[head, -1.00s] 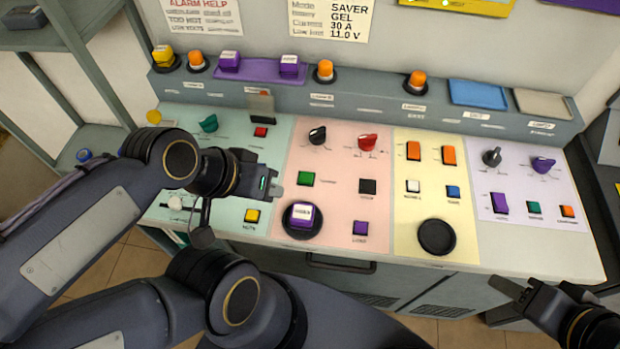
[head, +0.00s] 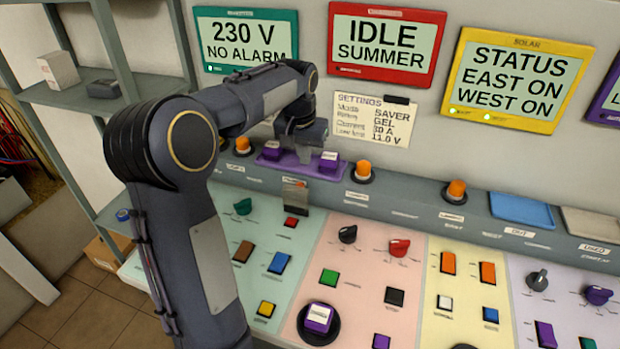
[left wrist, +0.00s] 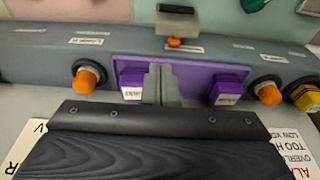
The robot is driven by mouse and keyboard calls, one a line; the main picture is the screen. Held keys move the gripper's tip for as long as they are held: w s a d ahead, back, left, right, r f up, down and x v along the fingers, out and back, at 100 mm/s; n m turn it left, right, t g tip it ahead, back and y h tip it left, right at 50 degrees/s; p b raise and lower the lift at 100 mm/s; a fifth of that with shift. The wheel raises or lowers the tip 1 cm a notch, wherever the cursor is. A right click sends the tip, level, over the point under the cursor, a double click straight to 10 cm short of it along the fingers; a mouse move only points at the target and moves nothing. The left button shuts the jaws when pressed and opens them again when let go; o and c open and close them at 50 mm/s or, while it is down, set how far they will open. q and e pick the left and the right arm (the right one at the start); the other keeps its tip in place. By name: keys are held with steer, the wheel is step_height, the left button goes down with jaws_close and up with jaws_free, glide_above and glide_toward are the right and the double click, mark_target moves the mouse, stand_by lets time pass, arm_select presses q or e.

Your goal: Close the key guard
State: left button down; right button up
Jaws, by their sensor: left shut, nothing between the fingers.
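The key guard (head: 295,194) is a small greyish flap standing raised at the back of the green panel section, with a bit of orange showing at it. It also shows in the left wrist view (left wrist: 178,20), beyond the fingers, with a dark edge and an orange piece beside it. My left gripper (head: 303,148) is over the purple tray behind the guard, apart from it. In the left wrist view its fingers (left wrist: 160,80) are shut and empty between two purple blocks. I cannot tell whether they touch the tray. My right gripper is out of view.
The purple tray (head: 285,165) holds two purple blocks on the rear ledge. An orange knob (head: 242,146) is to its left and another (head: 363,171) to its right. A red button (head: 291,222) sits in front of the guard. Display screens (head: 382,45) stand on the wall behind.

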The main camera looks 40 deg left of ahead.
mark_target(308, 180)
arm_select(q)
steer(key=p+x, duration=0.1)
steer(key=x, duration=0.9)
steer(key=shift+w, duration=0.1)
